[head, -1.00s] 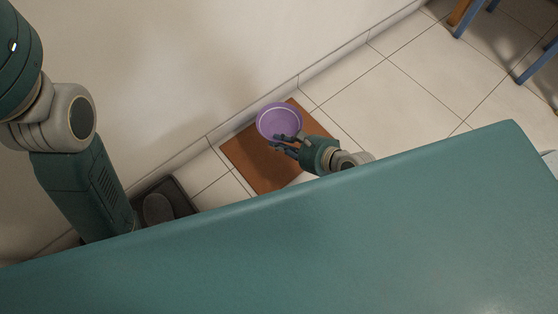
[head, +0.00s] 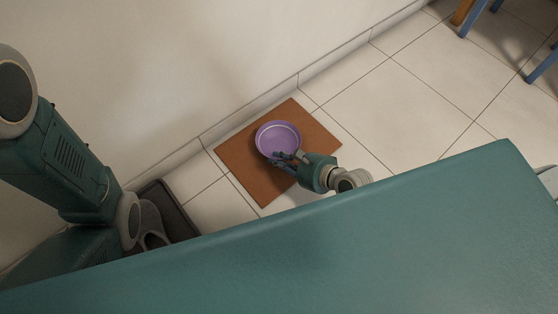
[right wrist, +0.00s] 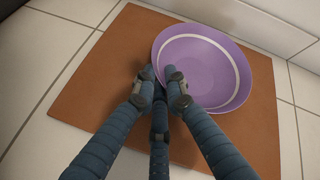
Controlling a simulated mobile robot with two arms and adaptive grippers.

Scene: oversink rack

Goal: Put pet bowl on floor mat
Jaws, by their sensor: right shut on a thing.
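The purple pet bowl (head: 278,137) is over the brown floor mat (head: 236,155) beside the wall. It also shows in the right wrist view (right wrist: 203,68), above the mat (right wrist: 100,85), with its open side facing up. My right gripper (head: 290,158) is shut on the bowl's near rim. In the right wrist view its fingers (right wrist: 162,90) meet at the bowl's lower left edge. The bowl is at or very close to the mat surface; I cannot tell whether its base touches. My left gripper does not show.
A dark tray (head: 176,207) with grey shoes (head: 152,225) lies on the floor left of the mat. The wall runs close behind the mat. Blue chair legs (head: 474,20) stand at the upper right. Tiled floor right of the mat is clear.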

